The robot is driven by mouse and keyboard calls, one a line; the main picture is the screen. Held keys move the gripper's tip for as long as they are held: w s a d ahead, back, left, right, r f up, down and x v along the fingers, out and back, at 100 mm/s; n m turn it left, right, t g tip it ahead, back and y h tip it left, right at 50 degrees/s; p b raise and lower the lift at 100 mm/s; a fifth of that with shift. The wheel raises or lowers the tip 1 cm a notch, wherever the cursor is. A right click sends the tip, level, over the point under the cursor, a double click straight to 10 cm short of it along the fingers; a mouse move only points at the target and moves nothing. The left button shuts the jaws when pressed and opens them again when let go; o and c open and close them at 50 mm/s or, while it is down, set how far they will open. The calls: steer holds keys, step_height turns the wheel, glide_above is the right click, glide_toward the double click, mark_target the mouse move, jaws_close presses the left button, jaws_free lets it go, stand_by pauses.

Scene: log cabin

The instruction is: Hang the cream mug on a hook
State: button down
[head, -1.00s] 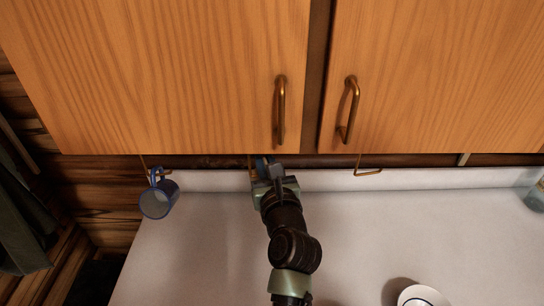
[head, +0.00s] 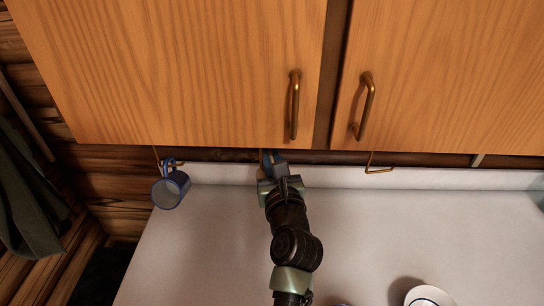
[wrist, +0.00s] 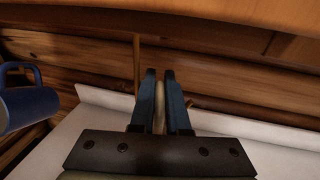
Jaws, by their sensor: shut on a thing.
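My gripper (head: 274,160) is under the lower edge of the cabinet, close to a hook. In the wrist view its two blue fingers (wrist: 160,100) are shut on a thin cream strip (wrist: 159,108), which I take for part of the cream mug. The rest of that mug is hidden behind my gripper. The hook's brass stem (wrist: 137,65) comes down just left of the fingers in the wrist view; in the head view its top (head: 262,157) shows beside my gripper. I cannot tell whether mug and hook touch. An empty brass hook (head: 378,168) hangs to the right.
A blue mug (head: 171,188) hangs on the left hook and shows at the wrist view's left edge (wrist: 28,107). Cabinet doors (head: 190,75) are above. A white round object (head: 428,297) stands at the front of the counter (head: 420,225), which is otherwise mostly clear.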

steer(key=shift+a+f, duration=0.2)
steer(key=shift+f, duration=0.05)
